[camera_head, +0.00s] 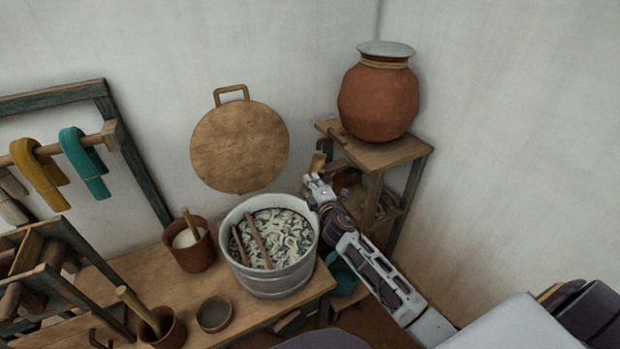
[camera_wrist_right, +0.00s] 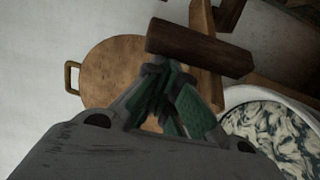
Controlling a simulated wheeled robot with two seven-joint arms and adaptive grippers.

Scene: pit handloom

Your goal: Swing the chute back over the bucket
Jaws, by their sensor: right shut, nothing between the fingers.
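The bucket (camera_head: 268,278) is a pale grey tub on the low table, holding pale swirled stuff and two brown sticks. Its rim shows at the right of the right wrist view (camera_wrist_right: 240,93). My right gripper (camera_head: 312,180) is shut and empty, above and behind the bucket's right rim, by the stand. Just beyond its fingertips is a small wooden piece (camera_head: 317,162). In the right wrist view a dark wooden bar (camera_wrist_right: 200,48) lies just past the green-padded fingertips (camera_wrist_right: 160,78); contact cannot be told. I cannot clearly make out the chute; this wood may be part of it.
A clay pot (camera_head: 378,100) stands on the wooden stand (camera_head: 385,155) right of my gripper. A round wooden board (camera_head: 240,147) leans on the wall. A brown pot (camera_head: 193,252) and a small bowl (camera_head: 214,314) sit left of the bucket. A teal vessel (camera_head: 343,277) is low at its right.

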